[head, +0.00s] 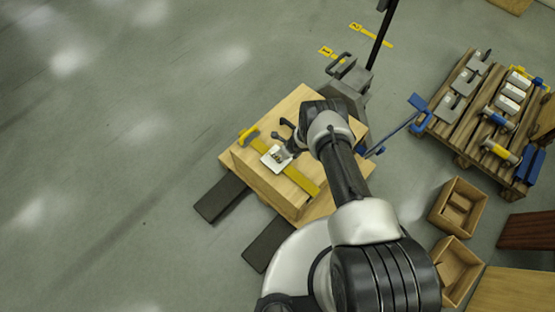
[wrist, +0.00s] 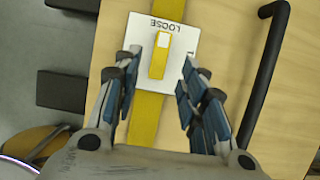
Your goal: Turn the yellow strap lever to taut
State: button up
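The yellow lever (wrist: 159,58) is a short bar with a pale tip on a white plate (wrist: 183,42). It points toward the word LOOSE, which reads upside down in the wrist view. Another label at the plate's right side is mostly hidden by a finger. The plate (head: 273,164) also shows on the crate in the head view. A yellow strap (wrist: 144,122) runs under the plate. My gripper (wrist: 160,62) is open, with one finger on each side of the lever and gaps between. In the head view my gripper (head: 287,148) is over the plate.
The wooden crate (head: 245,165) stands on dark feet (head: 221,198). A black bar handle (wrist: 264,75) rises right of the plate in the wrist view. A pallet (head: 462,135) with tools and blocks and two open wooden boxes (head: 440,215) are to the right. The floor at left is clear.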

jog(key=shift+b+x, duration=2.45)
jog(key=shift+x, duration=0.5)
jog(key=shift+c, duration=0.3)
grip_shut()
